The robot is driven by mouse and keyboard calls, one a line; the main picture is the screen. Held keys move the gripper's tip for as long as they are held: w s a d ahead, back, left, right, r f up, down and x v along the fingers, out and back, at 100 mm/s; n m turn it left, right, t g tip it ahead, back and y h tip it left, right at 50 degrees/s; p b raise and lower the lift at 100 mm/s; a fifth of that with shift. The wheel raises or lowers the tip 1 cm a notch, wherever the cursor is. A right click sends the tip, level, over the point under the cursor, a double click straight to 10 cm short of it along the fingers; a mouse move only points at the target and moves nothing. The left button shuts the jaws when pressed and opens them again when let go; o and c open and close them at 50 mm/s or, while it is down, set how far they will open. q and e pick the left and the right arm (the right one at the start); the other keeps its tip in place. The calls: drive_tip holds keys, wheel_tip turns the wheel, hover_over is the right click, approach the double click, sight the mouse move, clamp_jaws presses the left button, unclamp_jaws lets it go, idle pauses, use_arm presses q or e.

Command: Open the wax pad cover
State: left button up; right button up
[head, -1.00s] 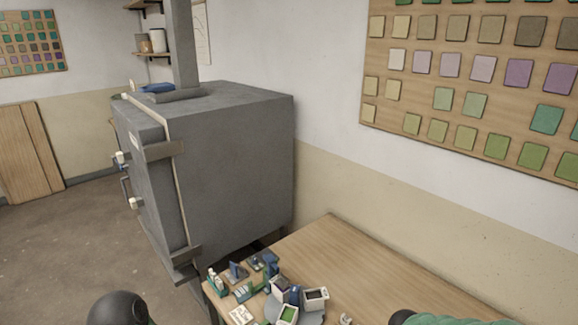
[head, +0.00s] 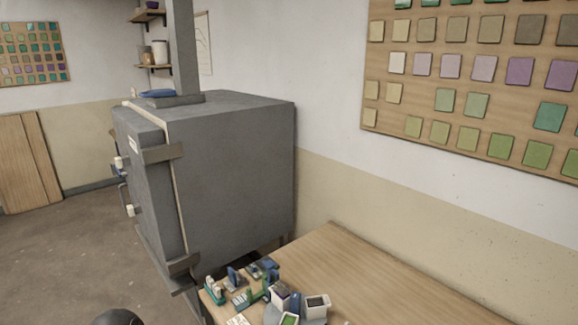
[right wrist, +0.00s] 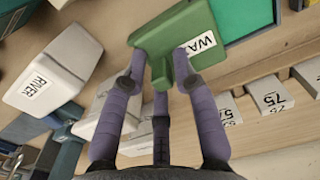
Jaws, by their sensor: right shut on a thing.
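In the right wrist view, my right gripper (right wrist: 161,62) has its fingers closed on a green cover (right wrist: 178,28) with a white label that reads "WA", the rest cut off by a finger. The cover is tilted. My left gripper is not in view.
Several small items crowd the near left end of the wooden table (head: 370,280); the rest of its visible top is clear. A white block labelled "RIVER" (right wrist: 45,75) and number-labelled blocks (right wrist: 270,92) are near the right gripper. A grey kiln (head: 225,165) stands behind.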

drive_tip(key=shift+s+a+f, duration=0.1)
drive_tip(key=shift+s+f, duration=0.25)
drive_tip(key=shift+f, duration=0.1)
clamp_jaws()
drive_tip(key=shift+s+d, duration=0.35)
drive_tip(key=shift+s, duration=0.05)
drive_tip(key=o, duration=0.8)
unclamp_jaws()
drive_tip(key=shift+f, duration=0.1)
drive_tip(key=shift+w+d, duration=0.15)
